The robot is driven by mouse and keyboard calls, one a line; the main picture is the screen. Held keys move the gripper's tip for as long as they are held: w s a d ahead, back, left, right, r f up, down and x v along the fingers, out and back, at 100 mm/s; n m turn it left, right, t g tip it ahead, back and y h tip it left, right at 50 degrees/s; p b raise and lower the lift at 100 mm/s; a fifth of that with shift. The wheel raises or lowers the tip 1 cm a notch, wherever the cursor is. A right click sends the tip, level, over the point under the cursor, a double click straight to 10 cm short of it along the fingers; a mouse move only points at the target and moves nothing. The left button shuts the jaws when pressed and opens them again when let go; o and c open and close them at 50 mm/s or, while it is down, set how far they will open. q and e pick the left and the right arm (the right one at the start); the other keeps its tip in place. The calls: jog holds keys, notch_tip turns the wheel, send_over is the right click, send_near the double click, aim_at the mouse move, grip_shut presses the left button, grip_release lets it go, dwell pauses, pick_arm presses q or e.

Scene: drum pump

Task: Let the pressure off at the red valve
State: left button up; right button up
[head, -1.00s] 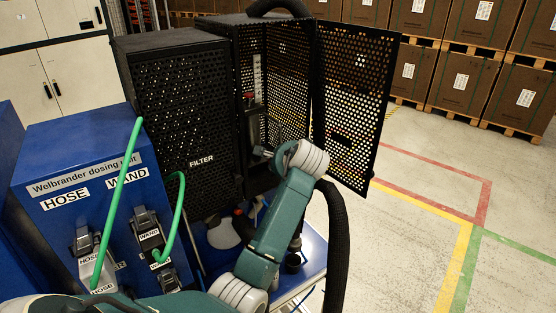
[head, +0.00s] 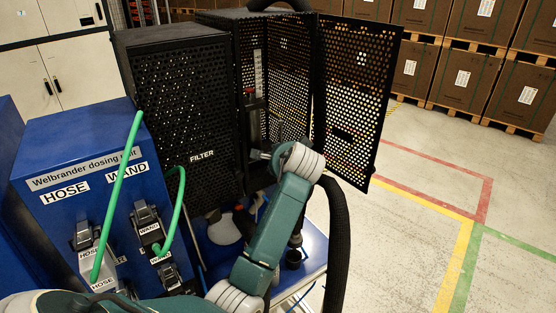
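A small red part (head: 249,91), likely the red valve, shows inside the open black cage, at the foot of a pale vertical gauge strip (head: 258,68). It is too small to tell how its handle is turned. My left arm comes in from the lower left and reaches up to the cage opening. The end of this arm, with a small grey piece of my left gripper (head: 259,154), is below the red part and apart from it in the picture. The fingers are mostly hidden behind my wrist, so their opening does not show. My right gripper is out of view.
The perforated cage door (head: 358,105) stands open on the right. The filter housing (head: 180,120) is left of the opening. A thick black hose (head: 338,240) hangs beside my arm. The blue dosing unit (head: 85,150) with green hoses stands at left. Floor at right is clear.

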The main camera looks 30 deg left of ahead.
pick_arm(q)
jog(key=v, duration=1.1)
jog(key=shift+s+d, duration=0.1)
